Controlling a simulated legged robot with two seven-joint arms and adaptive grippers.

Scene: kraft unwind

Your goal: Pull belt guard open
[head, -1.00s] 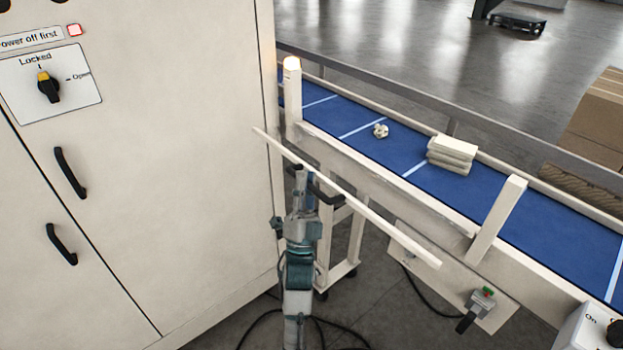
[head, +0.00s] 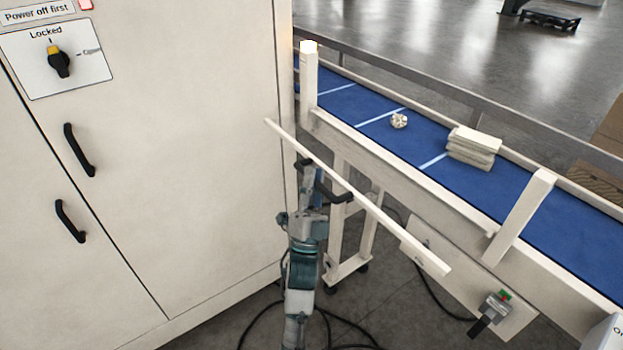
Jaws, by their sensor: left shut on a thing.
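The belt guard (head: 365,203) is a long pale panel seen nearly edge-on from above. It stands out in front of the conveyor (head: 425,140), with a gap between its near end and the conveyor frame. Its black handle (head: 338,196) is on the side facing me. My left gripper (head: 308,182) is shut on the handle near its left end; the fingertips are small and partly hidden by the handle and guard. My right gripper is not in view.
A pale cabinet (head: 200,200) with black handles and a knob (head: 59,63) pointing to Locked stands on the left. The blue belt carries stacked pale blocks (head: 472,147) and a small crumpled ball (head: 399,121). Cables (head: 262,325) lie on the floor below.

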